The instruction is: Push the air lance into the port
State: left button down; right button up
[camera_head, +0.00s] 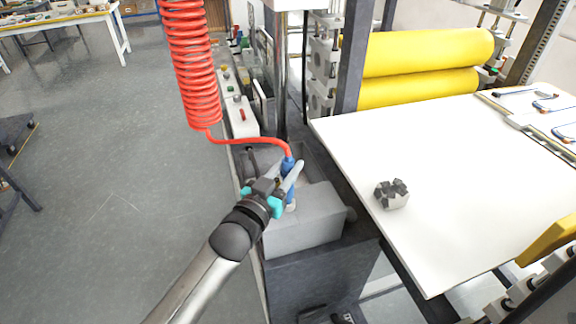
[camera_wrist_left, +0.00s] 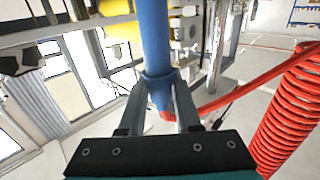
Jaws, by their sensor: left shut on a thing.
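The air lance (camera_head: 290,168) is blue and joins a red hose at its top end, above a grey box-like block (camera_head: 310,222). My left gripper (camera_head: 284,186) is closed around it, just over the left part of the block. In the left wrist view the blue lance (camera_wrist_left: 156,45) stands between the two fingers of the left gripper (camera_wrist_left: 161,110). The lower end of the lance is partly hidden by the gripper, and I cannot tell whether it touches a port; no port opening shows clearly. My right gripper is not in view.
A red coiled hose (camera_head: 190,65) hangs left of the machine. A white table (camera_head: 460,170) carries a small dark-and-grey knobbed piece (camera_head: 391,194). Yellow rollers (camera_head: 425,55) stand behind it. A grey control strip (camera_head: 240,115) with buttons lies behind the block. Open floor is at left.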

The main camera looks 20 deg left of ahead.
pick_arm(q)
jog(key=shift+f+b, duration=0.45)
jog(key=shift+f, duration=0.35)
jog(key=c, duration=0.5)
grip_release()
jog(key=shift+f, duration=0.1)
jog(key=s+a, duration=0.1)
jog(key=s, duration=0.4)
jog(key=s+a, duration=0.1)
jog(key=s, duration=0.4)
jog(key=s+a, duration=0.1)
jog(key=s, duration=0.4)
